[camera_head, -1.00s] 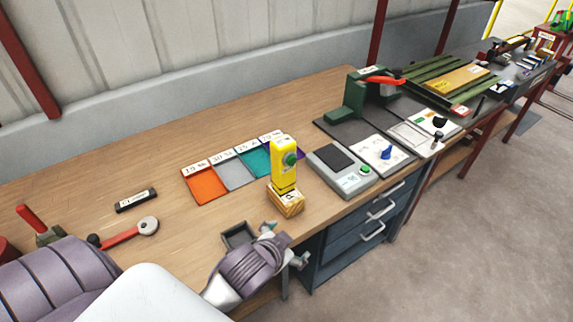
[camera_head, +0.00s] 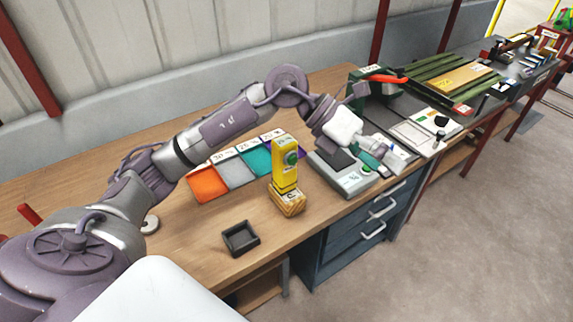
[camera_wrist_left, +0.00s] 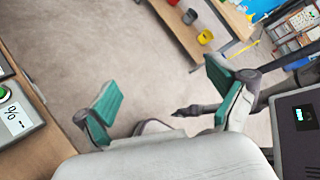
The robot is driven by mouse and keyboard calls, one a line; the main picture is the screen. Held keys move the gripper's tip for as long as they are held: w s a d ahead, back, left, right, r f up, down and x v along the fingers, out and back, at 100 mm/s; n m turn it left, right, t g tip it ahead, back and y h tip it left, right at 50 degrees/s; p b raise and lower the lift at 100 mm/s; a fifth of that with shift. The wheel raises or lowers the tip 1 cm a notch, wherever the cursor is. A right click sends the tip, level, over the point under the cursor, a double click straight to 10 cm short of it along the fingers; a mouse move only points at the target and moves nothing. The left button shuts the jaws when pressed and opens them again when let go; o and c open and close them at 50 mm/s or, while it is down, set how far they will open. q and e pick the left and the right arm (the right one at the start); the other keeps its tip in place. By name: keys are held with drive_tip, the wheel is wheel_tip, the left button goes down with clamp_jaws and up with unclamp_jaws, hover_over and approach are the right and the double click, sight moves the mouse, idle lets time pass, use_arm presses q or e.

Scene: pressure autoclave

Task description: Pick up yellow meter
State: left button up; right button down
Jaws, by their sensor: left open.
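The yellow meter (camera_head: 285,168) stands upright on a small wooden block (camera_head: 289,203) near the front edge of the bench. It has a round green button on its face. My left arm reaches across the bench behind the meter. My left gripper (camera_head: 384,158) is to the right of the meter, over the grey scale (camera_head: 343,177) and the white panel beside it. The left wrist view shows its green-padded fingers (camera_wrist_left: 165,98) spread wide with nothing between them. The meter does not show in that view. My right gripper is not in view.
A small black tray (camera_head: 240,238) lies left of the block. Coloured mats, including an orange one (camera_head: 207,186), lie behind the meter. A green press with a red lever (camera_head: 386,78) stands farther right. The wrist view shows the scale's edge (camera_wrist_left: 17,118) and open floor.

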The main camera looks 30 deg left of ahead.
use_arm(q)
drive_tip(key=w+a+f+y, duration=0.1)
drive_tip(key=w+a+y, duration=0.2)
drive_tip(key=a+y, duration=0.65)
drive_tip(key=n+y, duration=0.2)
approach(288, 152)
drive_tip(key=f, duration=0.1)
drive_tip(key=f+p, duration=0.1)
drive_tip(key=f, duration=0.1)
drive_tip(key=w+a+f, duration=0.1)
drive_tip(key=f, duration=0.1)
drive_tip(key=shift+f+p, duration=0.2)
drive_tip(key=shift+p, duration=0.2)
drive_tip(key=shift+w+d+f, duration=0.15)
drive_tip(key=shift+f, duration=0.4)
drive_tip(key=shift+w+f+p, duration=0.1)
drive_tip(key=shift+f+p, duration=0.15)
drive_tip(key=shift+p, duration=0.15)
drive_tip(key=f+p, duration=0.1)
drive_tip(key=w+f+p, duration=0.1)
drive_tip(key=f, duration=0.1)
drive_tip(key=shift+d+f, duration=0.2)
drive_tip(key=shift+f, duration=0.55)
